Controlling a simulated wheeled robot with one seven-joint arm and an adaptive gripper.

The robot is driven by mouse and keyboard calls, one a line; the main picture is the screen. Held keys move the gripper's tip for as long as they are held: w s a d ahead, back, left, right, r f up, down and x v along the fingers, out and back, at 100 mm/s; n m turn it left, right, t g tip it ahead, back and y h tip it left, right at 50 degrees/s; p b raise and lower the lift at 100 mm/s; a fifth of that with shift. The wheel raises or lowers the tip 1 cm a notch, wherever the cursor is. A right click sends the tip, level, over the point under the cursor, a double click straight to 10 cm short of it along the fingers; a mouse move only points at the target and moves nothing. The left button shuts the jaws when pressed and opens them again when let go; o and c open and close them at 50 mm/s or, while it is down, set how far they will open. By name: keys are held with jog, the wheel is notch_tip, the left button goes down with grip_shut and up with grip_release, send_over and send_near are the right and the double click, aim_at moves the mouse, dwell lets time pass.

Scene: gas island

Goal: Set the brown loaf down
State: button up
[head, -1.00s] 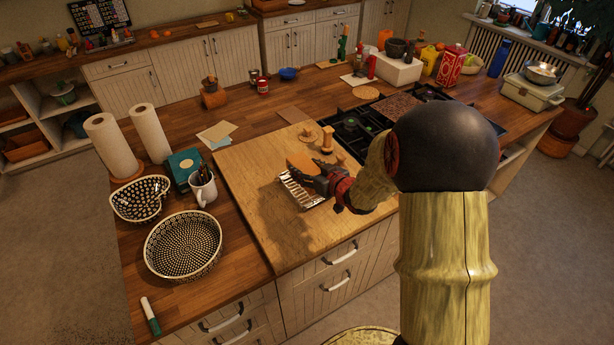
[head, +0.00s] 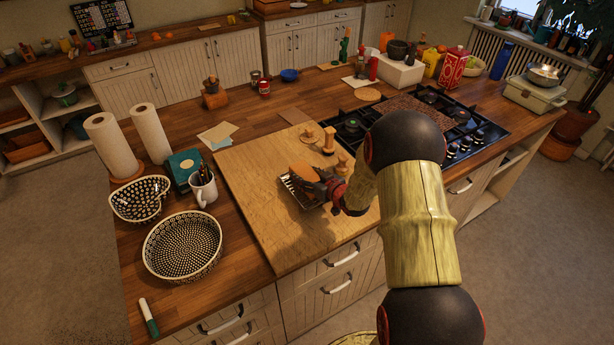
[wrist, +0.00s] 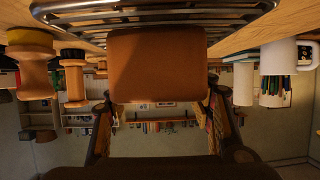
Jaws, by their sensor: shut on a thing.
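The brown loaf (head: 303,172) is between the fingers of my gripper (head: 314,180), which is shut on it. It is a plain, rounded brown block in the wrist view (wrist: 157,65), with a finger on each side. A metal wire rack (head: 291,188) lies on the light wooden board (head: 245,190), right below the loaf. The rack's bars cross the top of the wrist view (wrist: 232,14), which is upside down. I cannot tell whether the loaf touches the rack. My gripper hides part of the rack.
Wooden pieces (head: 328,142) stand just behind the rack. A white mug (head: 203,190) with pens and patterned bowls (head: 183,247) are to the left. The gas hob (head: 440,115) is to the right. The board's front and left are clear.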

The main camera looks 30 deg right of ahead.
jog(key=shift+r, duration=0.15)
jog(key=shift+f, duration=0.2)
jog(key=o, duration=1.6)
jog(key=shift+c, duration=0.2)
